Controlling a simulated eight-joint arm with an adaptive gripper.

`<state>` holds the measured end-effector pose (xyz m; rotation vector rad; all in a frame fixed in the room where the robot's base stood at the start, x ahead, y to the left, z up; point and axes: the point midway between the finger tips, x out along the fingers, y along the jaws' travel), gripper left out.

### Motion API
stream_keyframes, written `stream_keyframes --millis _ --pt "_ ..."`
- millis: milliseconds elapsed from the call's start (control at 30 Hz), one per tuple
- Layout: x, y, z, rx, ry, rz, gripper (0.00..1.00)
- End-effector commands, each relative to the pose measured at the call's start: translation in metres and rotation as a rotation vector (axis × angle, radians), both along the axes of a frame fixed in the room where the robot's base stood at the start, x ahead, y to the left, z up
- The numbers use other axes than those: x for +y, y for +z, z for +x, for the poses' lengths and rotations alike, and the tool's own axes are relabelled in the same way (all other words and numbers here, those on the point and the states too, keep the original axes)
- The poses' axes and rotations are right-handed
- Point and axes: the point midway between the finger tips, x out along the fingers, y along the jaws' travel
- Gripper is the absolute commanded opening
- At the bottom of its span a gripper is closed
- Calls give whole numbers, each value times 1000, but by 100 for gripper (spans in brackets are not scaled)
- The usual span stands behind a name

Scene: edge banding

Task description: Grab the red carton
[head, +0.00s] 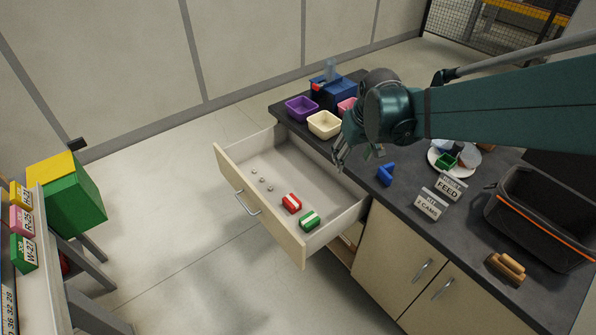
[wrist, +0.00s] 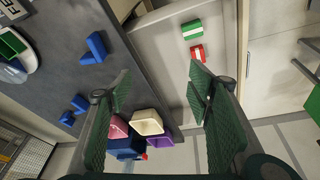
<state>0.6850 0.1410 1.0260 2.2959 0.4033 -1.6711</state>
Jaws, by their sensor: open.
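The red carton (head: 292,203), a small red box with a white band, lies in the open drawer. A green carton (head: 309,220) with a white band lies just in front of it. In the wrist view the red carton (wrist: 197,53) shows beside the green carton (wrist: 191,29), ahead of the right finger. My gripper (head: 352,155) is open and empty, above the counter edge near the drawer's back right side. Its two fingers show wide apart in the wrist view (wrist: 162,90). The gripper is apart from both cartons.
The open drawer (head: 228,169) has raised walls and holds several small grey pieces at its left. Purple (head: 301,108) and cream bins (head: 324,124) stand on the counter behind. A blue piece (head: 386,174) lies right of the gripper. A black crate (head: 545,215) stands at right.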

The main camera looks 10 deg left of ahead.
Motion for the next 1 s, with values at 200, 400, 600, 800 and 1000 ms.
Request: stream_keyframes --millis 200,400,600,800,1000 --pt "24 -24 26 34 46 -14 51" --pt "45 -50 46 63 86 -27 51" --pt "67 -78 65 94 126 -39 51" --pt "89 -109 80 124 168 -52 51" --pt "112 -143 94 155 209 -65 51"
